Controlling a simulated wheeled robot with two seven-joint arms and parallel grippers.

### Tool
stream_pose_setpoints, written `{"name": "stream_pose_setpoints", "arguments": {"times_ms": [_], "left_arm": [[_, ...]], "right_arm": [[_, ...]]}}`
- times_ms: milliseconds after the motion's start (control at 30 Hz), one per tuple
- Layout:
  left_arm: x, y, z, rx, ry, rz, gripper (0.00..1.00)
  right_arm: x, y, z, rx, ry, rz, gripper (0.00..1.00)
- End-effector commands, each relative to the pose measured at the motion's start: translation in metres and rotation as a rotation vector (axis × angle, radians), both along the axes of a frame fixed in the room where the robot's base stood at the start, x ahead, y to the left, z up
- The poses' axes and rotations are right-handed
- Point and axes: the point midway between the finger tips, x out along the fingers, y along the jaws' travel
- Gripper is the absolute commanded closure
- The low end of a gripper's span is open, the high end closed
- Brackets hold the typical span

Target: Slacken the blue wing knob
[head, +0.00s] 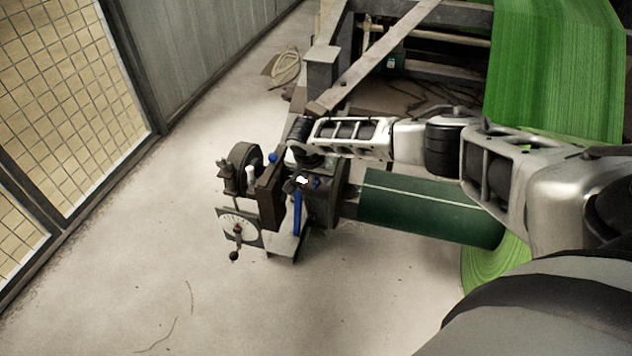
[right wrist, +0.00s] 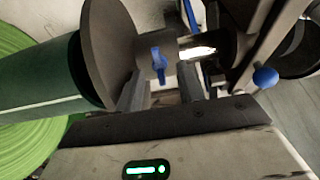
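The blue wing knob (right wrist: 158,65) shows in the right wrist view on a dark round hub beside a large dark disc. My right gripper (right wrist: 160,82) is open. Its two fingers stand on either side of the knob in the picture, with a gap on both sides; I cannot tell how far the tips are from it in depth. In the head view my right gripper (head: 306,170) is over the machine's end and its fingertips are hard to make out. My left gripper is not in view.
A blue ball knob (right wrist: 265,77) is right of the fingers, and a blue lever (head: 297,212) hangs nearby. A dark green roller (head: 420,205) extends from the hub. A dial plate (head: 238,228) with a crank stands at the left. The floor (head: 120,270) left is clear.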

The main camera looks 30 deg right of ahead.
Motion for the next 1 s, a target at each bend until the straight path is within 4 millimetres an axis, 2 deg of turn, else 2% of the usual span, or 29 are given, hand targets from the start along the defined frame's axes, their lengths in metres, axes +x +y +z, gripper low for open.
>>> {"name": "stream_pose_setpoints", "arguments": {"times_ms": [33, 133, 500, 633, 1000], "left_arm": [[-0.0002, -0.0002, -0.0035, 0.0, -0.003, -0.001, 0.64], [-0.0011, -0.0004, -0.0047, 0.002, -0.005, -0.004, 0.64], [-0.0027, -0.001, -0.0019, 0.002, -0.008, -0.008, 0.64], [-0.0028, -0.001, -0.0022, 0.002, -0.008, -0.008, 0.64], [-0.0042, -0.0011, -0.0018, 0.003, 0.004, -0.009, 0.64]], "right_arm": [[0.002, -0.0012, -0.008, 0.0, 0.0, 0.0, 0.62], [0.0042, -0.004, -0.0144, -0.001, 0.0, 0.001, 0.62], [0.0054, -0.0052, -0.0173, 0.001, -0.001, 0.002, 0.62], [0.0052, -0.0052, -0.0173, 0.0, 0.0, 0.001, 0.98], [0.0043, -0.005, -0.0168, -0.011, 0.016, 0.027, 1.0]]}}
